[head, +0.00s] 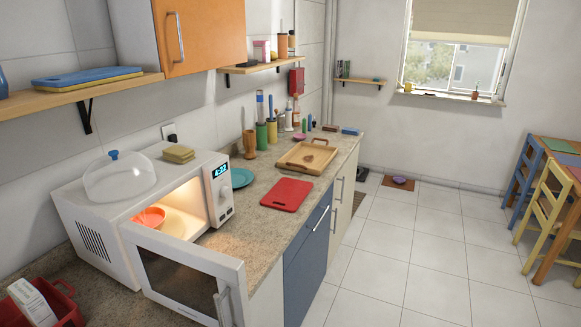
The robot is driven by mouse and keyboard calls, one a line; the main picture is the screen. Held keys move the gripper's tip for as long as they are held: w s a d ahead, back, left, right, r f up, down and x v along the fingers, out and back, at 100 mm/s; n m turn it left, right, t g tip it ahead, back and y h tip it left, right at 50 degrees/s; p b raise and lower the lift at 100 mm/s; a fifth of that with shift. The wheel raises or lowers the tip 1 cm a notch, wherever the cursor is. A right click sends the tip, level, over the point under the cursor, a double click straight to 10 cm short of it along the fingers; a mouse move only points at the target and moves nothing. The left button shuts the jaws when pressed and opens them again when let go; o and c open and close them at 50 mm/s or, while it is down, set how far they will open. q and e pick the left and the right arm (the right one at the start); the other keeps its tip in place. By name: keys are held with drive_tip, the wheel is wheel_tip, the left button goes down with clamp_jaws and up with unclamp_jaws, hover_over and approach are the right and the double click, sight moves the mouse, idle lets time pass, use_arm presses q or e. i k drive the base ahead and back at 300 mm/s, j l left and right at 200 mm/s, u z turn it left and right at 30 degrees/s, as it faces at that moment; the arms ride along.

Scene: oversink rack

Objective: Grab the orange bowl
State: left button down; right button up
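The orange bowl (150,217) sits inside the lit cavity of the white microwave (105,255), towards its left side. The microwave stands on the counter at the left. Its door (185,280) is swung open towards the front, with the handle at the door's lower right. The upper part of the bowl shows above the door's top edge; its lower part is hard to make out. Neither of my grippers is in view.
A clear dome lid (118,178) and stacked sponges (178,154) are on the microwave. A red cutting board (287,195), teal plate (241,178) and wooden tray (308,155) lie on the counter. A red basket (62,303) is front left. The tiled floor (420,250) is largely clear.

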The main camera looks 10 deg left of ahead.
sight(155, 216)
drive_tip(key=u, duration=1.25)
drive_tip(key=i+l+u, duration=0.1)
drive_tip(key=l, duration=0.25)
drive_tip(key=i+l, duration=0.2)
drive_tip(key=l, duration=0.15)
drive_tip(key=i+l+u, duration=0.15)
drive_tip(key=l, duration=0.25)
